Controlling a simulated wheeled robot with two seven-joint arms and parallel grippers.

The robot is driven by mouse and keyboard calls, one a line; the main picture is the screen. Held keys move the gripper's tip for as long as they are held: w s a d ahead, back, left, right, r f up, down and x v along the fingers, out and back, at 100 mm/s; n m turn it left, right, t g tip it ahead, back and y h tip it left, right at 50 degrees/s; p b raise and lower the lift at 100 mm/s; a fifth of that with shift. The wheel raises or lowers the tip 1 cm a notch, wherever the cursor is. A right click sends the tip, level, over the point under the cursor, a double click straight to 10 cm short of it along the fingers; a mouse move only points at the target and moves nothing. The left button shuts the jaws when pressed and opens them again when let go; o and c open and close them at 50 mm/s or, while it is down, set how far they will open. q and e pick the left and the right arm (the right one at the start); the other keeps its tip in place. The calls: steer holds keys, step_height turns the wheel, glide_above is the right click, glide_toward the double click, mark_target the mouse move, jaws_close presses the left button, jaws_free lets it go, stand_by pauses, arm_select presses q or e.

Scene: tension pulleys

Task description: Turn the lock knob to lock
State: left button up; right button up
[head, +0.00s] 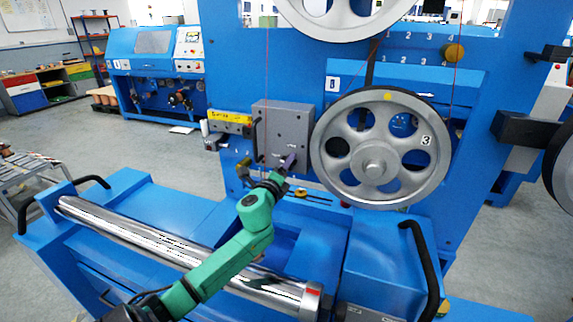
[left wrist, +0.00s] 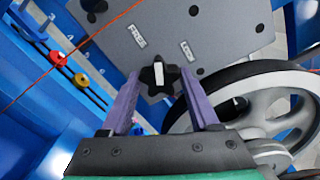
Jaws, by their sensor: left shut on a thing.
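The lock knob (left wrist: 160,79) is a black star-shaped knob with a white mark, on a grey plate (left wrist: 225,30) in the left wrist view. The plate carries a "FREE" label (left wrist: 138,34) and a "LOCK" label (left wrist: 187,50) above the knob. The white mark looks roughly upright in that view. My left gripper (left wrist: 158,80) has its two purple fingers on either side of the knob and is shut on it. In the head view my left gripper (head: 283,166) is at the lower edge of the grey plate (head: 283,125) and hides the knob. My right gripper is not in view.
A large spoked pulley (head: 373,168) stands close to the right of my left gripper. A chrome roller (head: 150,240) lies below left. Thin wires run in front of the plate. A red knob (left wrist: 58,58) and a yellow knob (left wrist: 81,80) sit at the left.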

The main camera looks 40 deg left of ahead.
arm_select(q)
steer(key=m+p, duration=0.2)
steer(key=m, duration=0.4)
steer(key=m+p, duration=0.2)
steer(key=m, duration=0.4)
steer(key=shift+f+m, duration=0.2)
steer(key=shift+m, duration=0.1)
steer(key=shift+d, duration=0.1)
steer(key=o, duration=1.4)
steer(key=shift+c, duration=0.2)
steer(key=shift+r, duration=0.1)
steer(key=shift+s, duration=0.1)
